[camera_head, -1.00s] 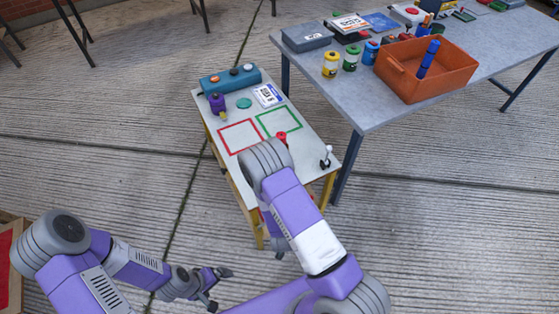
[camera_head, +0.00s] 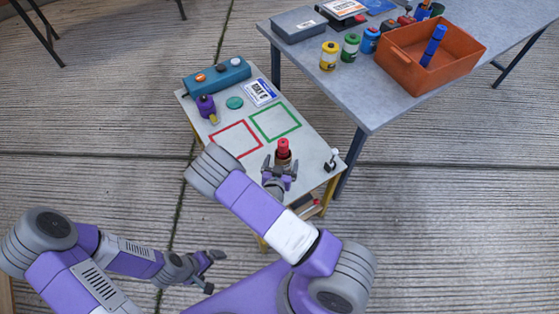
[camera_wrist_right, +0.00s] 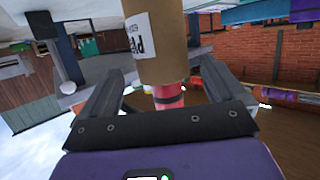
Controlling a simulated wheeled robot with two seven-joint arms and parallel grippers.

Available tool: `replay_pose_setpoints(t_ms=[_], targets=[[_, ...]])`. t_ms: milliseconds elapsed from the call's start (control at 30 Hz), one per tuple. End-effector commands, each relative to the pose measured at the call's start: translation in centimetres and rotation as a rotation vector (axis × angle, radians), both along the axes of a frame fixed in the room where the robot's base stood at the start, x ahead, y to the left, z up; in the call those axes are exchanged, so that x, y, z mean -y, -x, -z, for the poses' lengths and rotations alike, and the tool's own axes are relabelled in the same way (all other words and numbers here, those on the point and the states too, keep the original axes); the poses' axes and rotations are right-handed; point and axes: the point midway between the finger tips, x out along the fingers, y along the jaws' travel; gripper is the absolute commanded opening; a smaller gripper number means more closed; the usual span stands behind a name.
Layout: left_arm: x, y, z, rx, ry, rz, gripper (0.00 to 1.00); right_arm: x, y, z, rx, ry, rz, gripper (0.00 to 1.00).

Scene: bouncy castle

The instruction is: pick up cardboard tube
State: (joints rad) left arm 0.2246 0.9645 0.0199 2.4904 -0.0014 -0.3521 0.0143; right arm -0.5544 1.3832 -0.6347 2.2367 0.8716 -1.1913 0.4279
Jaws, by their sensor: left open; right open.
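The cardboard tube (camera_head: 284,160) stands upright on the small table, with a red object (camera_head: 283,145) sticking out of its top. In the right wrist view, which looks upside down, the brown tube (camera_wrist_right: 170,45) with a white label lies between the two fingers, and the red piece (camera_wrist_right: 168,98) protrudes from it. My right gripper (camera_head: 280,170) is open at the tube's near side, with a finger on either side. I cannot tell whether the fingers touch it. My left gripper (camera_head: 213,270) is open and empty, low at the left, away from the table.
The small table (camera_head: 205,130) bears a red outline (camera_head: 236,138), a green outline (camera_head: 275,122), a teal box with buttons (camera_head: 216,76), a purple object (camera_head: 206,105) and a small lever (camera_head: 333,160). The grey table (camera_head: 345,85) behind holds an orange bin (camera_head: 440,65) and several jars.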

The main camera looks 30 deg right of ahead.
Motion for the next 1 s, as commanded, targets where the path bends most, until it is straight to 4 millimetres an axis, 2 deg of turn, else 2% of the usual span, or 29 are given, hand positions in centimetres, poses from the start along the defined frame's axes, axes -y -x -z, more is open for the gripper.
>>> replay_pose_setpoints(t_ms=[400,700,767,1000], targets=[[0.0,0.0,1.7,0.0,0.0,0.0,1.0,3.1,-4.4,1.5,0.0,-0.001,0.001,0.96],[0.0,0.0,1.7,0.0,0.0,0.0,1.0,3.5,-4.8,1.5,-0.001,-0.001,0.0,0.96],[0.0,0.0,1.7,0.0,0.0,0.0,1.0,3.5,-4.8,1.5,-0.001,-0.001,0.0,0.88],[0.0,0.0,1.7,0.0,0.0,0.0,1.0,3.4,-4.8,1.5,-0.001,-0.001,0.0,0.52]])
